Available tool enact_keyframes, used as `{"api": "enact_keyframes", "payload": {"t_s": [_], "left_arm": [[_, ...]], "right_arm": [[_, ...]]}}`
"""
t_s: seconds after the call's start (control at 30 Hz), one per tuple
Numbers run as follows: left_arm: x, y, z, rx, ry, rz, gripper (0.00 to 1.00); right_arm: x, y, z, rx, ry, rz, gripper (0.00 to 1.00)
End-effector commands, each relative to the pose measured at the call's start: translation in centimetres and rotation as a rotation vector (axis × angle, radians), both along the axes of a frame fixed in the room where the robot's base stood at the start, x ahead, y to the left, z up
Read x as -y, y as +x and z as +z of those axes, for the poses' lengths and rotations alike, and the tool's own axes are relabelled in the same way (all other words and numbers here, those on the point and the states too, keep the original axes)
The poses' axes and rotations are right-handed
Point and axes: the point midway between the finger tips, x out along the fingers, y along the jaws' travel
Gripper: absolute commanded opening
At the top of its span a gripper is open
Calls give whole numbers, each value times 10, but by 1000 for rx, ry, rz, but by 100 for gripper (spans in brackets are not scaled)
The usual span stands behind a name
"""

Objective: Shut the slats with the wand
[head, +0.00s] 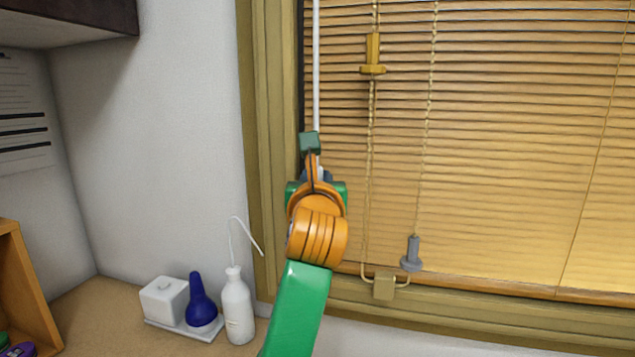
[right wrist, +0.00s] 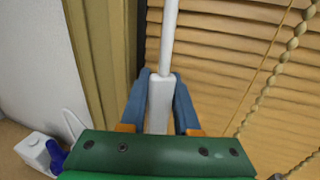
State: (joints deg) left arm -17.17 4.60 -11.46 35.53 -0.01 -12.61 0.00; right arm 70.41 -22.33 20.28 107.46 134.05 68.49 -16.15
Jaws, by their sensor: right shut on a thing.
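The white wand (head: 316,70) hangs upright in front of the left edge of the blind (head: 500,150). The blind's wooden slats look tilted nearly flat, with thin dark gaps between the upper ones. My right gripper (head: 312,165) is at the wand's lower end. In the right wrist view, the blue fingertips of my right gripper (right wrist: 162,95) are on both sides of the wand's thick white handle (right wrist: 160,105), shut on it. The thin rod of the wand (right wrist: 170,35) runs up from the handle. My left gripper is in neither view.
A white squeeze bottle (head: 237,308), a blue bulb (head: 198,300) and a white box (head: 164,298) stand on the counter at lower left.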

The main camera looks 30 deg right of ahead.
Motion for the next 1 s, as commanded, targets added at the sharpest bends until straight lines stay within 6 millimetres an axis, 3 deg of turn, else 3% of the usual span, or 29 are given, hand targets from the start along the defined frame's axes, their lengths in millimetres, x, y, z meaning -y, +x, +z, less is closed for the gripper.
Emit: {"api": "enact_keyframes", "payload": {"t_s": [0.4,0.43,0.5,0.53,1.0], "left_arm": [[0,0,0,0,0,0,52],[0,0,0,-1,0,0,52],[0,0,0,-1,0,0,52],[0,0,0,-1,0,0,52],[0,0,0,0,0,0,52]], "right_arm": [[0,0,0,-1,1,6,0],[0,0,0,-1,1,6,35],[0,0,0,-1,1,6,54],[0,0,0,-1,1,6,57],[-1,0,0,-1,1,7,57]]}}
